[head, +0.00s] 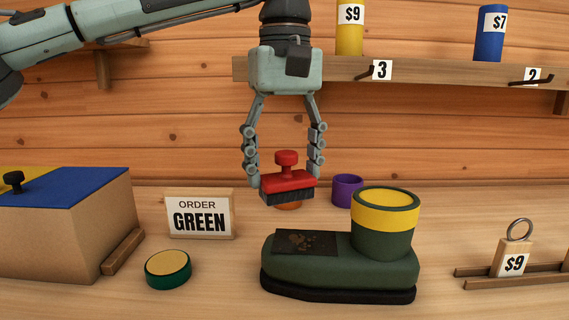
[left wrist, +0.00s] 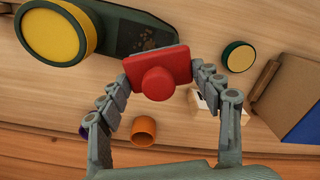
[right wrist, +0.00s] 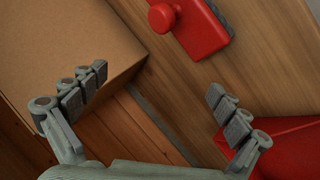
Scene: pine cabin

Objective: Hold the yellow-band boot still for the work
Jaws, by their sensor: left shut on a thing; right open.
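The yellow-band boot (head: 340,272) stands upright on the bench, dark green with a black sole. A dark patch with brown smears (head: 306,242) lies on its toe. The boot also shows at the top of the left wrist view (left wrist: 128,30). My left gripper (head: 286,182) is shut on a red brush (head: 288,183) with dark bristles, held above and behind the toe, apart from the boot. The brush's red knob faces the left wrist camera (left wrist: 166,84). My right gripper (right wrist: 158,83) is open and empty, out of the head view and away from the boot.
A green tin (head: 168,269) and an order sign reading GREEN (head: 200,216) stand left of the boot, near a blue-topped box (head: 70,225). Purple (head: 347,189) and orange (left wrist: 144,131) cups stand behind. A red knobbed object (right wrist: 192,25) shows in the right wrist view.

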